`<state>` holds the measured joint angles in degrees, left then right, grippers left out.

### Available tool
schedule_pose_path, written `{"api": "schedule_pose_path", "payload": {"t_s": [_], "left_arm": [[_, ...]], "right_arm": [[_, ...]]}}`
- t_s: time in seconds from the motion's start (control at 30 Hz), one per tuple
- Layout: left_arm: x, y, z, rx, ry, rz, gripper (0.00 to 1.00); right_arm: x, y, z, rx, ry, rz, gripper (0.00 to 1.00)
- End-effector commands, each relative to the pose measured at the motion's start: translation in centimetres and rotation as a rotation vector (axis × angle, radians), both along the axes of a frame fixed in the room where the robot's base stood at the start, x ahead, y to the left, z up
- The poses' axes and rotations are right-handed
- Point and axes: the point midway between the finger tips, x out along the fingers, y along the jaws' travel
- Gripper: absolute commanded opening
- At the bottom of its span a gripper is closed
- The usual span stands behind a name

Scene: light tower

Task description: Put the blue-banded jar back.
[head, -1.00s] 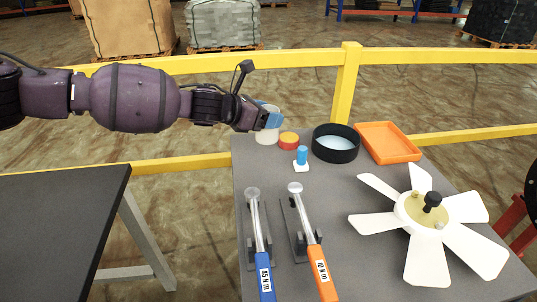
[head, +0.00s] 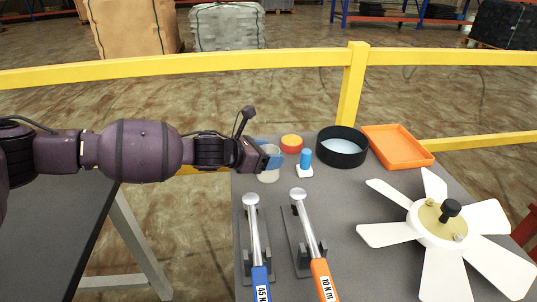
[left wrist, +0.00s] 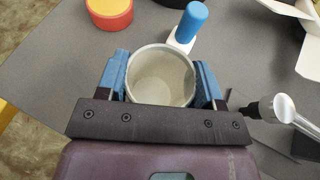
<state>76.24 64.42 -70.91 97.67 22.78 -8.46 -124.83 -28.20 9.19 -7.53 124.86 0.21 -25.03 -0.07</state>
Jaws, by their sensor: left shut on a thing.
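A pale grey-white, open-topped jar (head: 269,176) is at the far left part of the grey table (head: 278,284). My left gripper (head: 268,162) reaches in from the left and is shut on it. In the left wrist view the jar (left wrist: 161,76) stands between the two blue fingertips of the left gripper (left wrist: 160,80), and its inside looks empty. I see no blue band on it; the fingers cover its sides. I cannot tell whether its base touches the table. My right gripper is not in view.
A red-and-yellow round container (head: 291,145) and a blue peg on a white base (head: 305,162) are close by. Behind are a black round bowl (head: 341,149) and an orange tray (head: 398,148). Two torque wrenches (head: 255,240) (head: 312,240) and a white fan (head: 440,222) lie in front.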

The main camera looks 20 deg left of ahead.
Motion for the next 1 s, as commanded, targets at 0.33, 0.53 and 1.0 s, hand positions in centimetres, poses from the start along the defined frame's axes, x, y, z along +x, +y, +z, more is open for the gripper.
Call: {"api": "schedule_pose_path", "payload": {"t_s": [0.33, 0.53, 1.0], "left_arm": [[0.0, 0.0, -0.1, -0.001, -0.002, 0.000, 0.65], [0.0, 0.0, -0.1, 0.000, -0.002, 0.001, 0.86], [-1.4, 1.6, 1.6, 0.002, -0.007, 0.002, 0.86]], "right_arm": [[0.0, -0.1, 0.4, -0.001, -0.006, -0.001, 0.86], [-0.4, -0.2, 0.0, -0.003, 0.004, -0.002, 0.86], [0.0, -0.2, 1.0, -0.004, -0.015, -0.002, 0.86]]}}
